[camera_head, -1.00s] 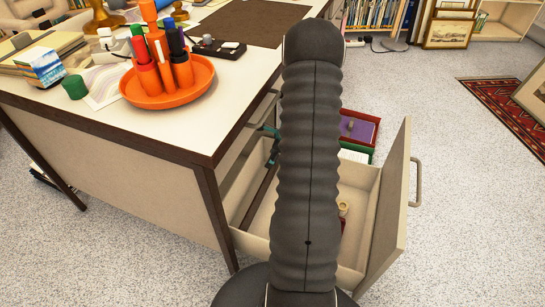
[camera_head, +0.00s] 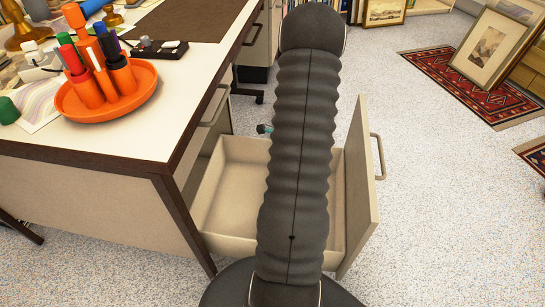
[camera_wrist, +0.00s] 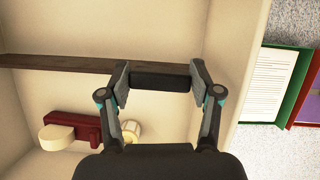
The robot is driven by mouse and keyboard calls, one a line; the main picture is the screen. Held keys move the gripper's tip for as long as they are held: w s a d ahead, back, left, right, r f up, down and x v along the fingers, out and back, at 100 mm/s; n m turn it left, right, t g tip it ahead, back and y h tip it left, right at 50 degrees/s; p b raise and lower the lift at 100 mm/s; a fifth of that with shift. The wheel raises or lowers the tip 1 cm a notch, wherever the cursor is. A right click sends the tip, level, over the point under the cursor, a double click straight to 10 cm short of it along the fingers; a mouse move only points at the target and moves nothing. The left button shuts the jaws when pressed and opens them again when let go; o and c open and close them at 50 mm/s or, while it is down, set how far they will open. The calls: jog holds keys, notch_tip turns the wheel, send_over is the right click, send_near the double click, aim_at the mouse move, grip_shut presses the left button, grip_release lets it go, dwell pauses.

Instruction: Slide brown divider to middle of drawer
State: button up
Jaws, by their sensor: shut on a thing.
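The brown divider (camera_wrist: 50,64) crosses the open drawer (camera_head: 228,190) in the wrist view, running from the left edge to my gripper (camera_wrist: 160,77). A dark block (camera_wrist: 160,84) on the divider's line sits between my fingertips, and my fingers are shut on it from both sides. I cannot tell whether the block is part of the divider. In the head view my arm hides the divider and most of my gripper; only a small teal bit of it shows. The left part of the drawer floor is bare there.
A dark red object with a cream end (camera_wrist: 80,127) and a whitish round item (camera_wrist: 130,131) lie in the drawer close to my fingers. A green folder with paper (camera_wrist: 280,85) lies outside the drawer. The desk (camera_head: 85,165) borders the drawer's left side.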

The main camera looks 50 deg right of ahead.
jog(key=o, duration=1.7)
jog(key=shift+r, duration=0.1)
jog(key=v, duration=1.1)
jog(key=shift+s+d+r, duration=0.1)
jog(key=shift+r, duration=0.25)
jog(key=shift+f, duration=0.1)
